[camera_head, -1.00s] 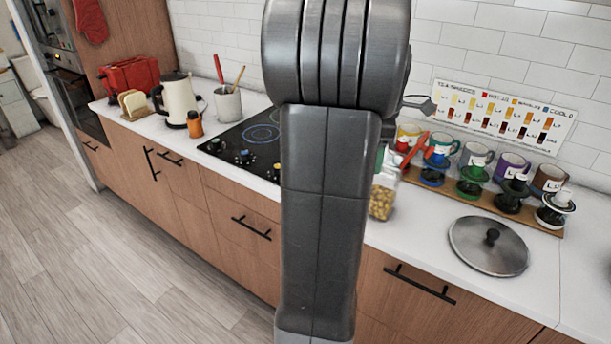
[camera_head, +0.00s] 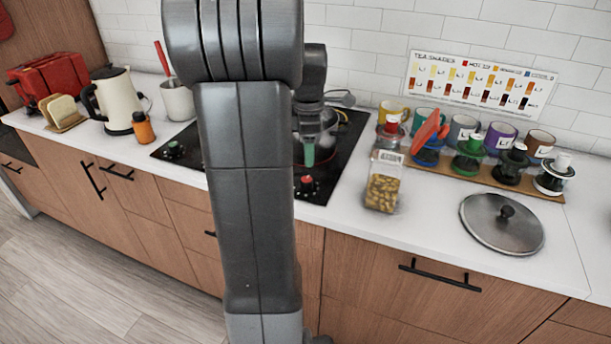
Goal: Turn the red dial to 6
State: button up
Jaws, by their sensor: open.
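The red dial (camera_head: 306,184) sits on a dark base at the front right corner of the black cooktop (camera_head: 345,140). Its markings are too small to read. My gripper (camera_head: 310,154) is partly hidden behind my own arm. A green-tipped finger points down above and slightly behind the red dial, with a gap showing between them in the picture. My gripper is open and nothing shows in it. A green dial (camera_head: 173,148) shows at the cooktop's front left. The middle of the cooktop's front edge is hidden by my arm.
A jar of yellow pieces (camera_head: 384,182) stands just right of the cooktop. Cups and coloured drippers line a wooden board (camera_head: 480,178) further right, with a pot lid (camera_head: 502,222) in front. A kettle (camera_head: 116,100), orange bottle (camera_head: 144,128) and utensil pot (camera_head: 178,100) stand left.

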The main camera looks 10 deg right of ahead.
aim_at(308, 179)
jog(key=f, duration=0.9)
jog(key=shift+w+f, duration=0.1)
jog(key=shift+w, duration=0.1)
jog(key=c, duration=1)
